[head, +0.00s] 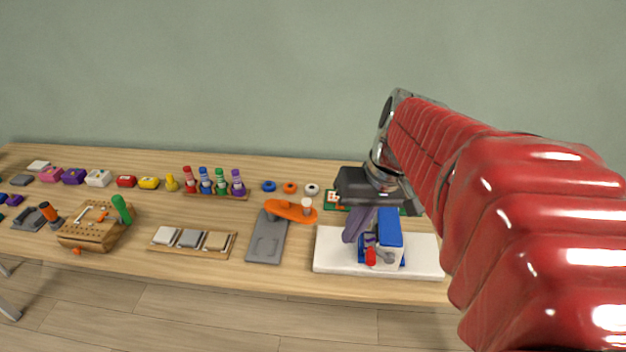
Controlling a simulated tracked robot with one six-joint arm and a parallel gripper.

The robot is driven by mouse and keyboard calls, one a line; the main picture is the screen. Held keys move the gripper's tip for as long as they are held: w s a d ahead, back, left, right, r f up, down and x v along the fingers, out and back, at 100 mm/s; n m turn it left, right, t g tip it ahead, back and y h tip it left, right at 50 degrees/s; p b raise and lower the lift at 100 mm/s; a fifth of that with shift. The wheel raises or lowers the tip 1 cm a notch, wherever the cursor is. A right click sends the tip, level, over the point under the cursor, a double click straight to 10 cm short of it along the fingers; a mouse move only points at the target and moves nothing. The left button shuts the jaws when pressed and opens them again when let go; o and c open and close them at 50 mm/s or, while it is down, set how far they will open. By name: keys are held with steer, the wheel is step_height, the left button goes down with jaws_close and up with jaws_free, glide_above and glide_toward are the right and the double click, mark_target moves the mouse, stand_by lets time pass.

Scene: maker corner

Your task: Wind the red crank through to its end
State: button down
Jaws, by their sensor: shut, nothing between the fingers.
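The red crank (370,257) is a small red handle at the front of a blue and white device (390,239). The device stands on a white base plate (332,250) at the right part of the bench. My gripper (356,232) points down from above, just behind and to the left of the red handle. Its fingers are shut with nothing visible between them. I cannot tell whether they touch the device. My gripper and arm hide part of the device's top and the bench behind it.
Left of the plate, an orange lever (290,211) sits on a grey stand (265,245). Further left are a wooden tray (226,252) with grey pieces and a wooden block (82,238) with tools. Several coloured markers and small boxes line the back. The bench's front edge is close to the plate.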

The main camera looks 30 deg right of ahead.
mark_target(373, 255)
steer(key=s+d+f+m+t+y, duration=0.1)
steer(key=d+y, duration=0.1)
steer(key=d, duration=0.6)
steer(key=s+d+f+m+y, duration=0.1)
steer(key=s+d+m+y, duration=0.1)
steer(key=d, duration=0.7)
steer(key=shift+s+d+t, duration=0.2)
steer(key=shift+s+t, duration=0.1)
steer(key=shift+t, duration=0.1)
steer(key=x, duration=1.4)
steer(key=shift+w+a+f, duration=0.3)
steer(key=shift+a+f, duration=0.05)
steer(key=shift+f, duration=0.1)
steer(key=shift+r, duration=0.1)
